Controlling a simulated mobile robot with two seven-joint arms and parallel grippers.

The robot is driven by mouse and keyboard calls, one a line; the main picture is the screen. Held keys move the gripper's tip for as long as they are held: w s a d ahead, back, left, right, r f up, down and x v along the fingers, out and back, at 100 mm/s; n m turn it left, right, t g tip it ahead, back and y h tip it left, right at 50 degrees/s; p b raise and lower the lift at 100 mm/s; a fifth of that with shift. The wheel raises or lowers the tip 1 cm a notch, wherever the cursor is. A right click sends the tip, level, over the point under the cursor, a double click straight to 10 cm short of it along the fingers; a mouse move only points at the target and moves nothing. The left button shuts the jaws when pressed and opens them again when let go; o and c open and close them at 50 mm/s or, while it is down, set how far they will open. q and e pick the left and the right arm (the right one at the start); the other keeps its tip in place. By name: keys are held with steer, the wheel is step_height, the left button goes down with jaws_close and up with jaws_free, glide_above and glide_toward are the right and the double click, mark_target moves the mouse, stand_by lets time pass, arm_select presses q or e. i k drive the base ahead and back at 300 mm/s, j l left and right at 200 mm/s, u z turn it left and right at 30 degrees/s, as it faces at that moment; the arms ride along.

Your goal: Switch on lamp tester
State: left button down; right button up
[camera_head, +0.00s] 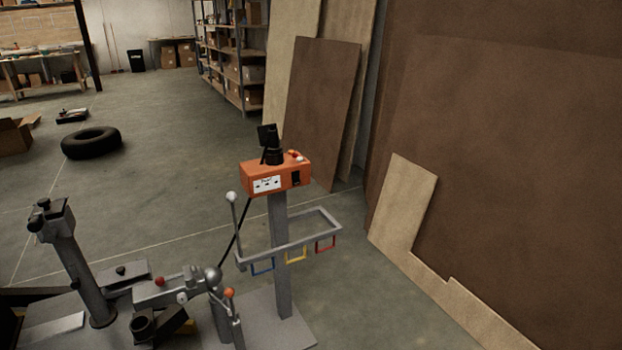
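An orange box (252,188), which looks like the lamp tester, sits on top of a grey post (279,240) near the middle of the view. Its front has a white panel (267,184) with dark sockets or marks, too small to read. A black part (296,178), possibly a switch, is on its right face; its position cannot be told. Small red and white parts (297,156) and a black device (272,146) are on top. Neither of my grippers shows in the head view.
A grey frame (315,213) with blue, yellow and red loops surrounds the post. Grey metal hardware (75,265) with levers and a ball-shaped part (212,275) fills the lower left. Boards lean at right (400,205). A tyre (91,143) lies on open floor.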

mark_target(295, 179)
steer(key=i+l, duration=0.4)
steer(key=i, duration=0.2)
steer(key=i+l, duration=0.45)
steer(key=i, duration=0.15)
steer(key=i+l, duration=0.4)
steer(key=i, duration=0.15)
